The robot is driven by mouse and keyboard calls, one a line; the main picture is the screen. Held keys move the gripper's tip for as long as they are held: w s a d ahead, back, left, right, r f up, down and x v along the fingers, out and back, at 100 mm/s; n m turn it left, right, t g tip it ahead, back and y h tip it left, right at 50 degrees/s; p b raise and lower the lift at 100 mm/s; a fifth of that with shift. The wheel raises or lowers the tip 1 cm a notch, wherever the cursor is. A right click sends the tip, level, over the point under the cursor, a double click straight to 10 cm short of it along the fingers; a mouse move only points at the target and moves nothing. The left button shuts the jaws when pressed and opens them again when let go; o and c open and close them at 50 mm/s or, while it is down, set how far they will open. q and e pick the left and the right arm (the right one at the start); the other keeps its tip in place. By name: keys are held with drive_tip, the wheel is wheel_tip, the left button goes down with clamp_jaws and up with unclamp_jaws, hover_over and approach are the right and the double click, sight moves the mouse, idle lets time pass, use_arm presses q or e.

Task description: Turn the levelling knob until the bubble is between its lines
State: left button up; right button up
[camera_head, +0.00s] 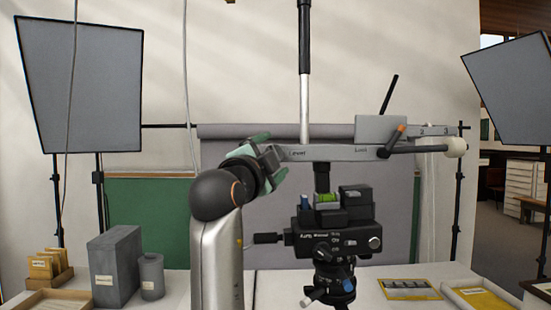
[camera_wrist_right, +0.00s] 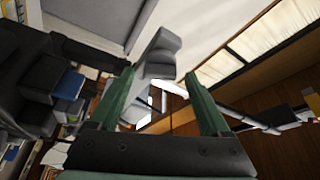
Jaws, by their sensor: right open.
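The levelling knob (camera_head: 270,156) is a grey piece at the left end of the horizontal bar, beside the word "Level". My right gripper (camera_head: 268,158) is open at that end, with one green finger above the knob and one below. In the right wrist view the open fingers (camera_wrist_right: 158,82) point towards a grey lobed piece (camera_wrist_right: 160,52), apparently the knob; contact cannot be told. The yellow-green bubble vial (camera_head: 327,198) sits on top of the black camera (camera_head: 335,238); the bubble and its lines are too small to read. My left gripper is not in view.
A grey box (camera_head: 115,265), a canister (camera_head: 151,277) and a wooden tray (camera_head: 50,280) stand at left. Lamp panels flank the table.

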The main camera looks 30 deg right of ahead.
drive_tip(key=b+v, duration=0.2)
drive_tip(key=v, duration=0.8)
drive_tip(key=shift+b, duration=0.35)
drive_tip(key=shift+a, duration=0.1)
